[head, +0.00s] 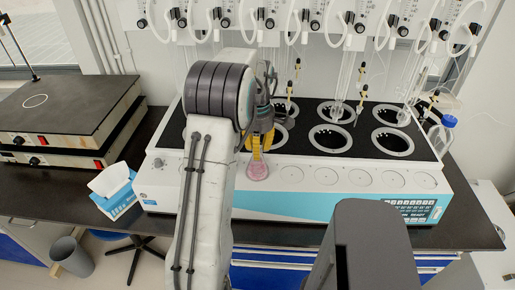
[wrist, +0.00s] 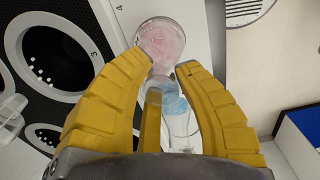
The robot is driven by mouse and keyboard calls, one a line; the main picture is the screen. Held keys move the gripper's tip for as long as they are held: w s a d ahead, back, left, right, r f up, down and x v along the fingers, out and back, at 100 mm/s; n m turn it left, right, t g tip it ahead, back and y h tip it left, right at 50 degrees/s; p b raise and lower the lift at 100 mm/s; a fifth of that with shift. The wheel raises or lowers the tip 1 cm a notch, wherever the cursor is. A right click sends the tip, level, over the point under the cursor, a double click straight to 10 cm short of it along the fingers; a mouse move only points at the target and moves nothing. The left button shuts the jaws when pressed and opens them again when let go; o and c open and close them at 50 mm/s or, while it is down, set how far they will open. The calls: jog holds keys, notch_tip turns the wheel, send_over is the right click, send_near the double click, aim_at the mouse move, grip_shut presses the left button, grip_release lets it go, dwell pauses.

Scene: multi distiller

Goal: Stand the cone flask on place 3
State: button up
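The cone flask (head: 258,171), clear glass with pink contents, is in my gripper (head: 260,140) at the front of the distiller (head: 180,190). In the wrist view the pink base of the flask (wrist: 161,42) shows just beyond my gripper's yellow fingers (wrist: 165,68), with clear glass between them. My gripper appears shut on the flask. The flask looks roughly upright over the front white strip. I cannot tell whether its base touches the strip. A well marked 3 (wrist: 55,58) shows left of the flask in the wrist view. A 4 (wrist: 120,7) is printed near the top.
Several round marks (head: 326,175) run along the front strip to the right of the flask. Black-topped wells (head: 331,138) and upright glassware stand behind. A tissue box (head: 115,193) is at the left of the distiller. A hot plate unit (head: 60,115) is farther left.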

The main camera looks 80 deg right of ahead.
jog(key=o, duration=0.3)
jog(key=shift+o, duration=0.2)
notch_tip(320, 180, up, 12)
jog(key=w+a+r+t+h, duration=0.1)
jog(key=w+a+r, duration=0.1)
jog(key=w+a, duration=0.85)
jog(key=w+a+r, duration=0.3)
jog(key=w+a, duration=0.5)
jog(key=w, duration=0.5)
jog(key=w+a+f+t, duration=0.2)
jog(key=a, duration=1.4)
jog(key=s+a+f, duration=0.2)
jog(key=a, duration=0.3)
jog(key=s+a+f+t+y, duration=0.1)
jog(key=s+a+f, duration=0.1)
jog(key=a, duration=0.4)
jog(key=shift+s+f+m+t+p, duration=0.3)
jog(key=shift+s+f+m+p, duration=0.15)
jog(key=shift+s, duration=0.1)
